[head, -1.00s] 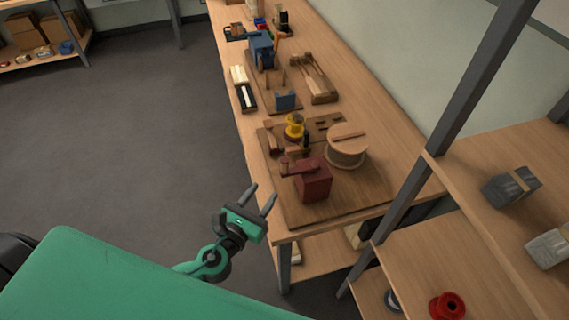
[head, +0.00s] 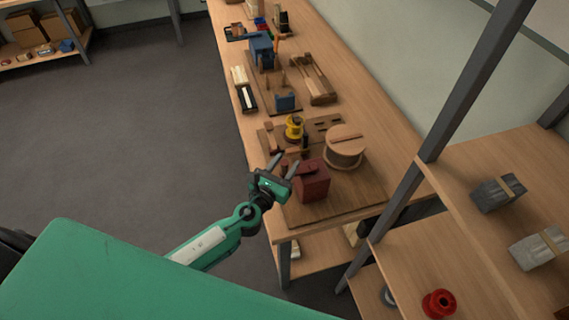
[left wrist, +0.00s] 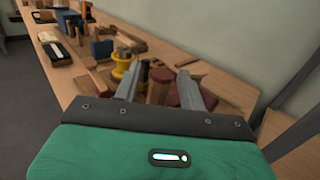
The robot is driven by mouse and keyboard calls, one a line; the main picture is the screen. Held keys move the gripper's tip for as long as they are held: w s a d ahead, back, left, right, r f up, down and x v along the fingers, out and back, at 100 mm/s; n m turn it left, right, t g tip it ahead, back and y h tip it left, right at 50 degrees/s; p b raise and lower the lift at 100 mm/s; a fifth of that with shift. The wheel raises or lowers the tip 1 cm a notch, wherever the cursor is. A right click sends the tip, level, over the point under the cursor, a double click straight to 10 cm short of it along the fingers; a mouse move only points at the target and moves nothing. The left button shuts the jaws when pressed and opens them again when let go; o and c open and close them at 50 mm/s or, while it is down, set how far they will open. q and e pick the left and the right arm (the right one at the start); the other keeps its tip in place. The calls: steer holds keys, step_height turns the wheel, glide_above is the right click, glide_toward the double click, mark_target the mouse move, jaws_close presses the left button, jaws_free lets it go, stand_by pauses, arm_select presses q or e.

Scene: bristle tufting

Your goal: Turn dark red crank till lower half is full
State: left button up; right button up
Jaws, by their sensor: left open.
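The dark red crank box (head: 312,183) stands on a brown board (head: 345,208) at the near end of the bench. Its crank arm and handle lie at the box's left and are partly hidden by my left gripper (head: 285,163). That gripper is open, with its fingers pointing at the handle side. In the left wrist view, a reddish-brown upright handle (left wrist: 160,84) shows between the spread fingers (left wrist: 158,70), with no visible grip on it. A round wooden drum (head: 344,150) with a split top stands behind the box. My right gripper is not in view.
A yellow spool (head: 294,128) stands behind the crank on the board. Blue and wooden fixtures (head: 285,102) sit farther along the bench. A shelf rack with a dark post (head: 440,140) rises at the right. Open floor (head: 150,120) lies left of the bench.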

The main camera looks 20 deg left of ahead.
arm_select(q)
steer(key=shift+c, duration=0.4)
jaws_close()
steer(key=shift+s+d, duration=0.15)
steer(key=shift+s+d, duration=0.1)
